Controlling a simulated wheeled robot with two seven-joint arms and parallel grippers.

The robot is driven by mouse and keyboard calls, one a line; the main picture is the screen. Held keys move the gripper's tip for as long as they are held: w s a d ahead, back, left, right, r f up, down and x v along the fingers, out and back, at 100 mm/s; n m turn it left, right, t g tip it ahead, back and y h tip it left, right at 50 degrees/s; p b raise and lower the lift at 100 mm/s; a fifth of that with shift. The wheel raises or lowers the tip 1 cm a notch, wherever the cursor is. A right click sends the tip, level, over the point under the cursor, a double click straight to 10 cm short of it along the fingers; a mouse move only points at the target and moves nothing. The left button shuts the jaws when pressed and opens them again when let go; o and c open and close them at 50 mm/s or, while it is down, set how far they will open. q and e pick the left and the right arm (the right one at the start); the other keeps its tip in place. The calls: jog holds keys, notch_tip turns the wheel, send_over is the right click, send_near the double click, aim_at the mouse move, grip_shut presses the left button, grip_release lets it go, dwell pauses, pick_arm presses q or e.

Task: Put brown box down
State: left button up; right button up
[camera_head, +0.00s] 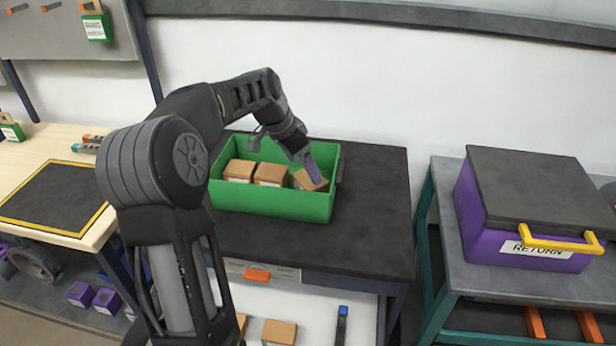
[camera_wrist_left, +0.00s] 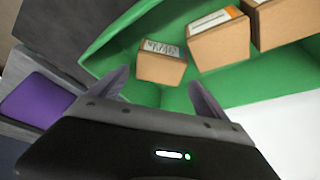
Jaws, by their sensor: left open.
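A brown box (camera_head: 308,182) is inside the green bin (camera_head: 270,204) at its right end, turned at an angle beside two other brown boxes. It also shows in the left wrist view (camera_wrist_left: 161,67), just beyond my fingertips, with a printed label on it. My left gripper (camera_head: 308,166) reaches down into the bin at this box. In the left wrist view its fingers (camera_wrist_left: 160,90) are spread apart, with nothing held between them. Part of the box is hidden behind the gripper in the head view. My right gripper is not in view.
Two brown boxes (camera_head: 254,173) stand in the bin's left and middle. The bin is on a dark tabletop (camera_head: 362,232), clear at front and right. A purple return box (camera_head: 520,222) with yellow handle stands on a table at right. A wooden table (camera_head: 40,150) is left.

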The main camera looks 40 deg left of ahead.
pick_arm(q)
jog(key=v, duration=0.6)
jog(key=shift+f, duration=0.1)
dwell(0.6)
